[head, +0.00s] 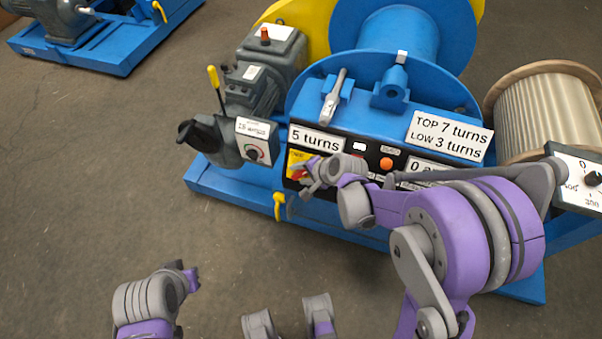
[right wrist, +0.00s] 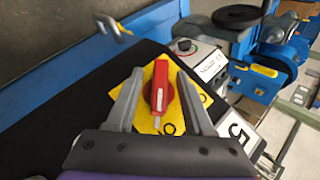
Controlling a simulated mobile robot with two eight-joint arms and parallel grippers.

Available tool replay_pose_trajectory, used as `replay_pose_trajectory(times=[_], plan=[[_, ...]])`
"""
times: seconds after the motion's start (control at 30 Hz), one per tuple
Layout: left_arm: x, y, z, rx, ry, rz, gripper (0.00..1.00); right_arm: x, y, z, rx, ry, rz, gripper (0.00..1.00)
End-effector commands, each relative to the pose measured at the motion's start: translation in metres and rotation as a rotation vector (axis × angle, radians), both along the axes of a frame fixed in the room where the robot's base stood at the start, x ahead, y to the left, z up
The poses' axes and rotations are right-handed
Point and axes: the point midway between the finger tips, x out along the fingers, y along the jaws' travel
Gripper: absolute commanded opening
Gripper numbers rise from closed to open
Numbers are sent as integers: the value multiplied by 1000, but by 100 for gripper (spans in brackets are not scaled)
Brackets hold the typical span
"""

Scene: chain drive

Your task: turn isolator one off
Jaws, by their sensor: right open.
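The isolator is a red rotary handle (right wrist: 160,86) with a white mark, on a yellow plate (right wrist: 115,94) at the left end of a black control panel. In the head view the red handle (head: 297,174) is partly hidden by my right gripper (head: 306,178). In the right wrist view my right gripper (right wrist: 158,80) is open, with one finger on each side of the red handle. Gaps show between fingers and handle. My left arm (head: 150,301) is at the lower left of the head view, away from the machine; its jaw state is unclear.
The panel carries a "5 turns" label (head: 316,139) and an orange button (head: 386,164). A grey motor (head: 252,95) with a yellow lever (head: 214,84) stands left of the blue drum (head: 398,40). A cable reel (head: 548,108) is at right. The floor in front is clear.

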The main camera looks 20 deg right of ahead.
Motion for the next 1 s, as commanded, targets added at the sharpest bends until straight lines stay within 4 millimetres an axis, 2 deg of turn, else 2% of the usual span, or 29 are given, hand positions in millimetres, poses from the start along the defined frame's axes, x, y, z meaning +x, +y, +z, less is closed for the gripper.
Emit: replay_pose_trajectory(times=[0.1, 0.13, 0.4, 1.0], plan=[[0, 0, 0, 0, 0, 0, 0, 0, 0, 0, 0, 0, 0, 52], [0, 0, 0, 0, 0, 0, 0, 0, 0, 0, 0, 0, 0, 49], [0, 0, 0, 0, 0, 0, 0, 0, 0, 0, 0, 0, 0, 0], [0, 0, 4, 0, -1, 0, 0, 0, 1, 2, -66, 44, 42, 0]])
